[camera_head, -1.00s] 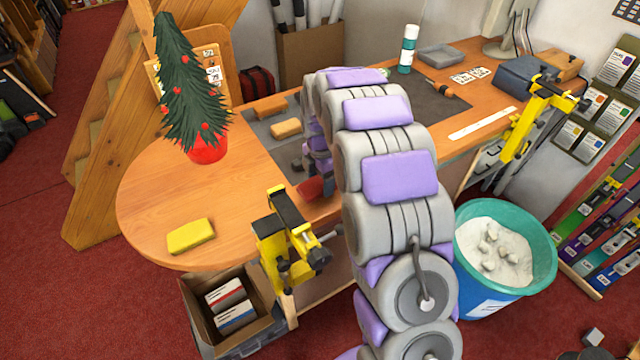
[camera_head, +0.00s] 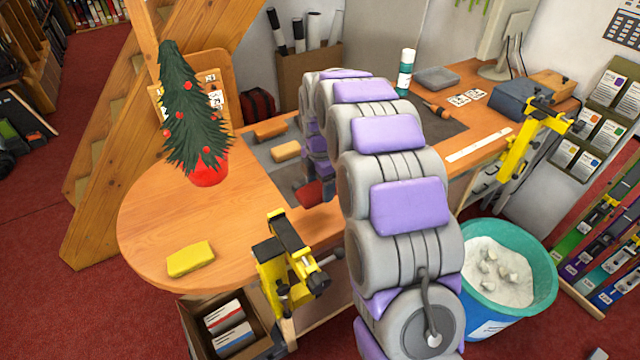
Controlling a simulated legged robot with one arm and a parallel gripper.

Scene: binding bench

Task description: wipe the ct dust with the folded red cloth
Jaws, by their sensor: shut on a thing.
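The folded red cloth (camera_head: 309,193) shows as a small red patch at the front of the dark mat, left of my arm. My gripper (camera_head: 318,185) is shut on it, with its jaws pointing down at the bench. My arm hides part of the cloth and the bench right behind it. I cannot tell whether the cloth touches the surface. I see no ct dust in this view; some of the mat is hidden by my arm.
Brown (camera_head: 270,130) and tan (camera_head: 286,151) blocks lie behind the cloth on the dark mat (camera_head: 452,127). A potted tree (camera_head: 208,170) and yellow sponge (camera_head: 191,259) stand left. A yellow clamp (camera_head: 285,250) grips the front edge. A teal bin (camera_head: 505,310) stands right.

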